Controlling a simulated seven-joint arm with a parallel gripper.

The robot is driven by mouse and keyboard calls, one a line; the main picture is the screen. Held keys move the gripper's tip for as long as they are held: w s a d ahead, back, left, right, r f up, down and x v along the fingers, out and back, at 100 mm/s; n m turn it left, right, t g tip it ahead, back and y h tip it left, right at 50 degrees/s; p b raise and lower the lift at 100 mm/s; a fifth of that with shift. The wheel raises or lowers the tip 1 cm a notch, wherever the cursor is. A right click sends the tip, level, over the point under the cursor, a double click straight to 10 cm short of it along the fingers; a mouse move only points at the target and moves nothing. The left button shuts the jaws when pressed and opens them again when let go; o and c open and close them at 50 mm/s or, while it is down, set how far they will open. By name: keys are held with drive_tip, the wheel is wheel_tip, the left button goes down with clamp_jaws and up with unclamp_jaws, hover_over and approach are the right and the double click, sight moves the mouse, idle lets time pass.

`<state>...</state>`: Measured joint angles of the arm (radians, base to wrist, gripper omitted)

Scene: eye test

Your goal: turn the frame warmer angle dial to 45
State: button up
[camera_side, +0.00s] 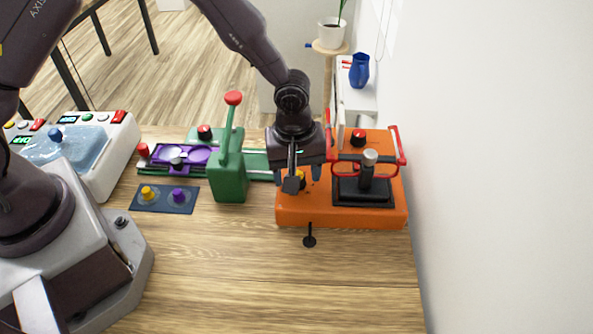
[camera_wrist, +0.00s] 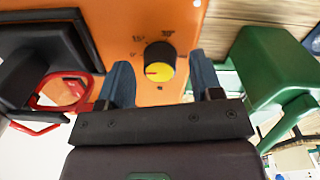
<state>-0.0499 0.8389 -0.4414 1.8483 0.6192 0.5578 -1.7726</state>
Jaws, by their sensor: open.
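The angle dial (camera_wrist: 158,62) is a black knob with a yellow top and a small red mark pointing left. It sits on the orange frame warmer (camera_wrist: 120,20), with small angle figures printed near it; 15 and 30 seem readable, the others do not. My gripper (camera_wrist: 160,68) is open, with its blue-grey fingers on either side of the dial; I cannot tell whether they touch it. In the side view my gripper (camera_side: 294,178) is low over the left part of the orange frame warmer (camera_side: 330,216), and the dial is mostly hidden behind it.
A green lever press (camera_side: 228,175) stands close on the left. A small black peg (camera_side: 310,240) is in front. The front of the wooden table (camera_side: 260,285) is clear.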

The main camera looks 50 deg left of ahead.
drive_tip(key=shift+f, duration=0.25)
drive_tip(key=c, duration=0.9)
